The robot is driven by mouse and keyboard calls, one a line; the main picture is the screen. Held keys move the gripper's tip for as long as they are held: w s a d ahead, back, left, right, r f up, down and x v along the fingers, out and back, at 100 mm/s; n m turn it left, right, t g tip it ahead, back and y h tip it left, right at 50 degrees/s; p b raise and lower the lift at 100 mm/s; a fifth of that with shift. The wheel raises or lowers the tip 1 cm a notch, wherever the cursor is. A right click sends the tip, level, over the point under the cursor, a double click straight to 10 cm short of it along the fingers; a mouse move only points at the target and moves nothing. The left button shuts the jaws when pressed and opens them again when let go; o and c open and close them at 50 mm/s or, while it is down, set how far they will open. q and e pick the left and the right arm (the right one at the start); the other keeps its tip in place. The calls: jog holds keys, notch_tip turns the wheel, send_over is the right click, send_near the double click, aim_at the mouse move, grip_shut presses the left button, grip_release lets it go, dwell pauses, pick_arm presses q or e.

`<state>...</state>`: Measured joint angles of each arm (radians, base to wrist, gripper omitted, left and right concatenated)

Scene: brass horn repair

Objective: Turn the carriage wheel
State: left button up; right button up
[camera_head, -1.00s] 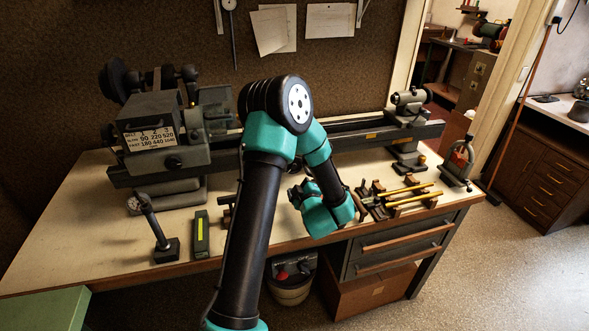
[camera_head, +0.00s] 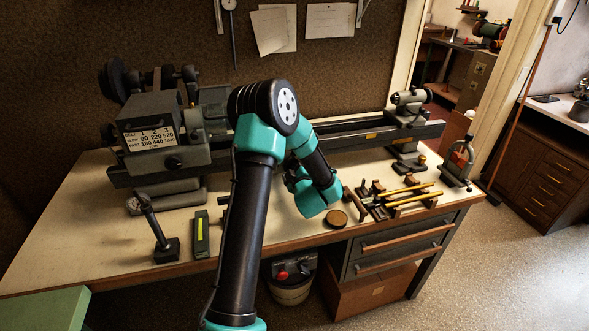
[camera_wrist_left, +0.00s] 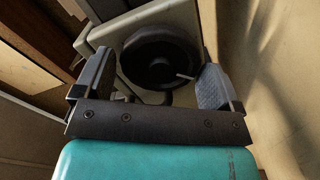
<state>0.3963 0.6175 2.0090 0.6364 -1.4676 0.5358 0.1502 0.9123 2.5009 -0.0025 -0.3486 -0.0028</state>
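In the left wrist view the carriage wheel (camera_wrist_left: 160,52) is a round black handwheel with a small pale handle pin at its right, in front of a pale grey housing (camera_wrist_left: 110,32). My left gripper (camera_wrist_left: 156,70) is open, with its two grey fingers apart and the wheel showing in the gap between them. I see no finger touching the wheel; how deep it sits between them I cannot tell. In the head view my left arm hides the carriage and the wheel, and the fingers do not show clearly. My right gripper is not in view.
The lathe headstock (camera_head: 155,130) stands at the left of the bench, the tailstock (camera_head: 408,115) at the right.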

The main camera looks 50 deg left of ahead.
pick_arm(q)
jog(key=c, duration=0.6)
jog(key=shift+m, duration=0.9)
jog(key=o, duration=0.8)
jog(key=shift+d, duration=0.1)
jog(key=v, duration=1.7)
jog(key=shift+s+d, duration=0.1)
jog(key=shift+s, duration=0.05)
